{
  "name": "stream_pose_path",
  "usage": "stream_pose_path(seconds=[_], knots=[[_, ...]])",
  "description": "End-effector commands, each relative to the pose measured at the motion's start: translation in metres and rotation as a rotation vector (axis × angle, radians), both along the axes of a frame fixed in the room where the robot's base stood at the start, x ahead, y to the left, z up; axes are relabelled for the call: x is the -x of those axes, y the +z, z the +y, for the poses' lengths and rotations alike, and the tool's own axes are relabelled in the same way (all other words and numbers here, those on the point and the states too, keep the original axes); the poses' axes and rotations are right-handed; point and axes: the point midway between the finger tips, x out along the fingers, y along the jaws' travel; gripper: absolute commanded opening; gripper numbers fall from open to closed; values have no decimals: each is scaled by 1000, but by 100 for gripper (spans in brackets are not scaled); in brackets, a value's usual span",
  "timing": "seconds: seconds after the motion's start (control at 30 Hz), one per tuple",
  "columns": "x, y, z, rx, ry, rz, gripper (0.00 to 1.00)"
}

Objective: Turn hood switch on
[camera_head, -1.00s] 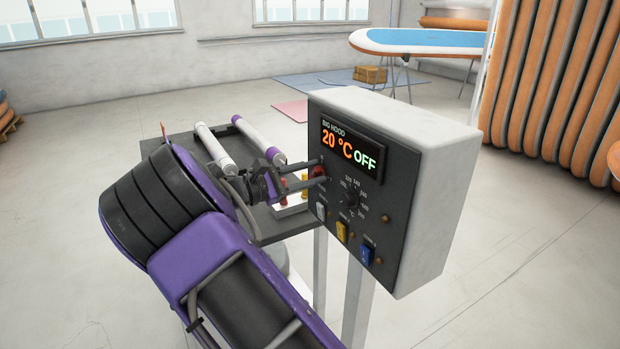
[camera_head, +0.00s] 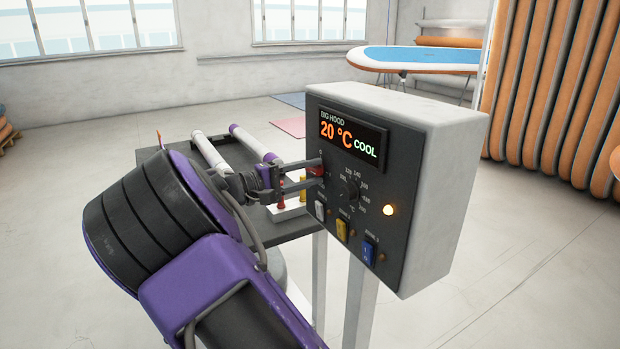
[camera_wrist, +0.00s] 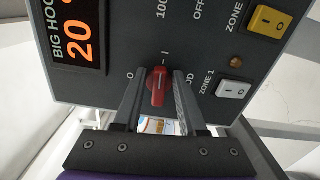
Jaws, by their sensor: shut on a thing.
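The hood control box (camera_head: 455,190) stands on posts, its dark front panel facing left. Its display (camera_head: 350,140) reads "BIG HOOD 20 °C COOL". The red hood switch (camera_wrist: 158,86) shows in the wrist view between my fingers, near the O and I marks. In the head view the switch (camera_head: 315,170) is partly hidden by my gripper (camera_head: 308,174). My gripper also shows in the wrist view (camera_wrist: 157,98), its two fingers closed around the switch's sides at the panel.
Below are a black temperature dial (camera_head: 348,190) and white (camera_head: 320,210), yellow (camera_head: 341,229) and blue (camera_head: 369,251) zone switches. A dark table (camera_head: 190,160) with white-and-purple rolls (camera_head: 210,152) stands behind my arm. Orange boards (camera_head: 550,90) line the right. Floor right of the box is clear.

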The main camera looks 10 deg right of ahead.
Motion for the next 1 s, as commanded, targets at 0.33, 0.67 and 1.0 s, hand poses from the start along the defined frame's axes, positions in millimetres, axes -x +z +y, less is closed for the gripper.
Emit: stream_pose_path(seconds=[0.33, 0.67, 1.0], knots=[[0, -3, 1, -35, 2, -101, 0], [0, -2, 1, -39, 2, -113, 0], [0, -2, 1, -38, 2, -113, 50]])
